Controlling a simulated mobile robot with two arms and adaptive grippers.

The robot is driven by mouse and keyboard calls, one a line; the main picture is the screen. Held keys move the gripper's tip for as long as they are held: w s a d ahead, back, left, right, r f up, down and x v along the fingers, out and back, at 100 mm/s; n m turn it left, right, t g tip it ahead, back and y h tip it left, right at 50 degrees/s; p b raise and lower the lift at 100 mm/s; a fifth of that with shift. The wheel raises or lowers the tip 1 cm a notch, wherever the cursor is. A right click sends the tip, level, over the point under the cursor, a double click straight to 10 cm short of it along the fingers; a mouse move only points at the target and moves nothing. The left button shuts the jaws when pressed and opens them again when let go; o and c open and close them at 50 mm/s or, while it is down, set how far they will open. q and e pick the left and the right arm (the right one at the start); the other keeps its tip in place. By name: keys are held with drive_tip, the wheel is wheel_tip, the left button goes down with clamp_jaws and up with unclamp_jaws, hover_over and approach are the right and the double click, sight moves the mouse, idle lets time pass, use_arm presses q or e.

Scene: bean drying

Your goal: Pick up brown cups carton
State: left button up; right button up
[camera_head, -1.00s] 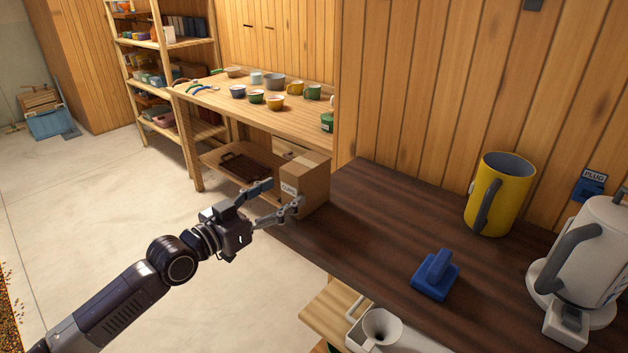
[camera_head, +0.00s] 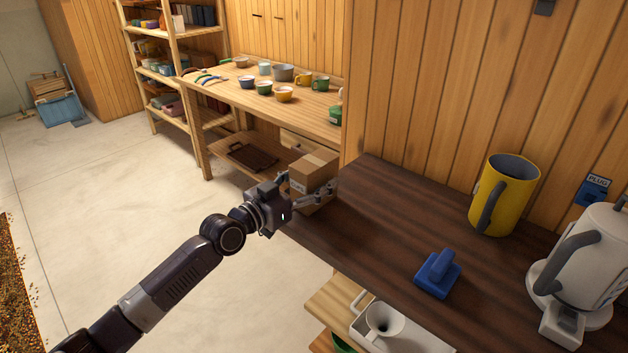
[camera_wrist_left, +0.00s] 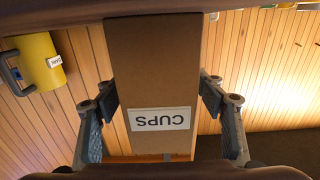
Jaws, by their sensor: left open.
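The brown cups carton (camera_head: 314,178) stands upright at the far left corner of the dark counter in the head view. In the left wrist view the carton (camera_wrist_left: 150,75) fills the middle, with its white CUPS label upside down. My left gripper (camera_head: 307,190) is at the carton, its fingers reaching along the carton's sides. In the left wrist view the open fingers (camera_wrist_left: 160,110) stand on either side of the carton, with a narrow gap showing at the right. Whether the left finger touches it is hard to tell. My right gripper is not in view.
The dark counter (camera_head: 385,225) also holds a blue tool (camera_head: 438,274), a yellow mug (camera_head: 503,195) and a white kettle (camera_head: 590,260). A wooden table (camera_head: 228,90) with several cups stands behind. The counter's middle is clear.

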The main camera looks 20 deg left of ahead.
use_arm(q)
drive_tip(key=c, duration=1.5)
drive_tip(key=shift+o, duration=0.2)
drive_tip(key=shift+r, duration=0.1)
drive_tip(key=shift+r, duration=0.4)
wheel_tip(320, 180, up, 19)
drive_tip(key=b, duration=0.2)
